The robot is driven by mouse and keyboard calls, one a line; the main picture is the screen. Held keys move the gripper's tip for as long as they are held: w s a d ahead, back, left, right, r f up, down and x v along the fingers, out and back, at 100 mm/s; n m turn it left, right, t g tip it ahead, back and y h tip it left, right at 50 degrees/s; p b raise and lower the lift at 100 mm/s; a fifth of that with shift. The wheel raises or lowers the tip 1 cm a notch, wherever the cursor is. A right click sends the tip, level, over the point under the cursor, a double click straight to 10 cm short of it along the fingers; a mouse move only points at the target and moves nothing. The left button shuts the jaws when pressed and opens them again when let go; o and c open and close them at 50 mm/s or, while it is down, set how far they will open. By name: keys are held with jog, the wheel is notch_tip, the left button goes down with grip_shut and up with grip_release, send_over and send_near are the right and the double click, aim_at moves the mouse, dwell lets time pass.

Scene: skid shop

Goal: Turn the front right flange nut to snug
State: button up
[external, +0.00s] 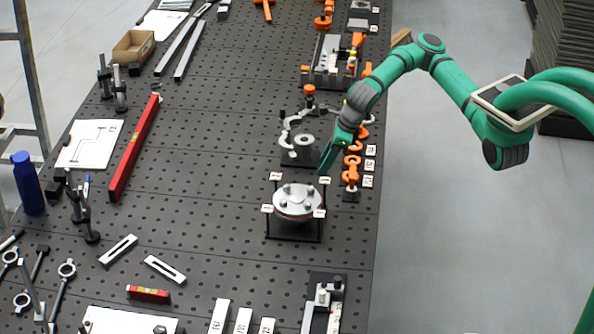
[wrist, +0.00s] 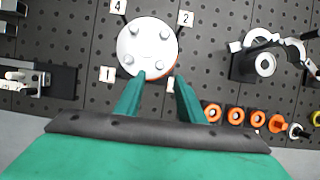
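A round silver flange (external: 297,203) with bolts and nuts on its top stands in a dark frame on the perforated table. The wrist view shows it from above, as a pale disc (wrist: 147,45) with an orange rim below. Its lower right nut (wrist: 156,66) is closest to my gripper, beside the left fingertip. The fingers partly cover that edge of the flange. My gripper (wrist: 160,77) is open, with nothing seen between its fingers. In the external view my gripper (external: 325,165) is above and behind the flange, pointing down, apart from it.
Number tags (wrist: 185,19) stand around the flange. A clamp fixture (external: 302,142) is close behind it, and orange-handled clamps (external: 351,172) line the table's right edge. A dark block fixture (external: 323,300) is in front.

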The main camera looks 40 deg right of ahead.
jog(key=shift+v, duration=1.05)
